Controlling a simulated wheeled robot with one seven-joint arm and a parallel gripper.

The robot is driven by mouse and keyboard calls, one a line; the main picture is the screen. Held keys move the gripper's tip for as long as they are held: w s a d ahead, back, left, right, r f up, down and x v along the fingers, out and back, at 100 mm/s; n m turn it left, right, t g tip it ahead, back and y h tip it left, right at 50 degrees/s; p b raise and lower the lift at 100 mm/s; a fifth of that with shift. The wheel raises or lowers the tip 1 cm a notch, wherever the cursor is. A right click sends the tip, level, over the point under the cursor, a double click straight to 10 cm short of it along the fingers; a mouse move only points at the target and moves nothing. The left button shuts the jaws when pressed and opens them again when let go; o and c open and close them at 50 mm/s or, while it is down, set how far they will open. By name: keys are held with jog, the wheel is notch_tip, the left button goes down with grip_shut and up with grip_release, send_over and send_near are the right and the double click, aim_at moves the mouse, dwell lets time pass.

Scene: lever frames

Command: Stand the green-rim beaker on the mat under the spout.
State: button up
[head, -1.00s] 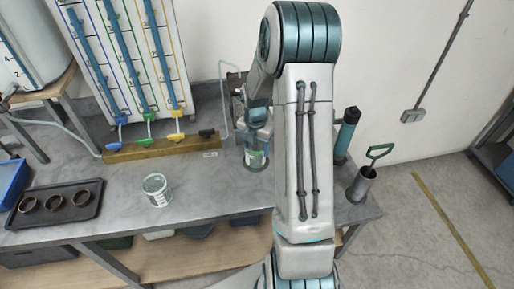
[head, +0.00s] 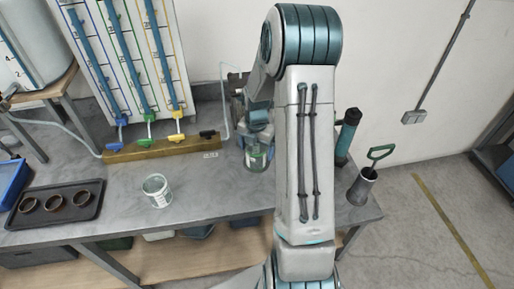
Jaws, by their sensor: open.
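A clear beaker with green on it (head: 256,160) stands at the back of the bench, on what looks like a dark round mat (head: 257,169). My gripper (head: 257,140) is open, just behind and above this beaker. Its fingers are small and partly hidden by my arm, so I cannot tell whether they touch it. A second clear beaker with a greenish rim (head: 157,190) stands upright and apart on the bench, front left of my gripper. A thin pale tube (head: 226,100) rises near my gripper; the spout's outlet is not clear.
A wooden block with blue, green and yellow taps (head: 150,147) and a black one lies along the back. A dark tray (head: 57,222) holds several brown rings at left. A teal bottle (head: 347,135) and a grey cup with a green handle (head: 363,185) stand right of my arm.

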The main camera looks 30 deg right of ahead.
notch_tip(320, 180, up, 14)
jog(key=b, duration=0.2)
jog(key=s+a+r+m+t, duration=0.2)
jog(key=s+a+m, duration=0.5)
jog(key=s+m, duration=0.3)
jog(key=s+a+r+m+t, duration=0.1)
jog(key=s+a+r+m, duration=0.2)
jog(key=s+a+m, duration=0.4)
jog(key=shift+s+r+m+t, duration=0.4)
jog(key=shift+s+m, duration=1.5)
jog(key=shift+m, duration=2.1)
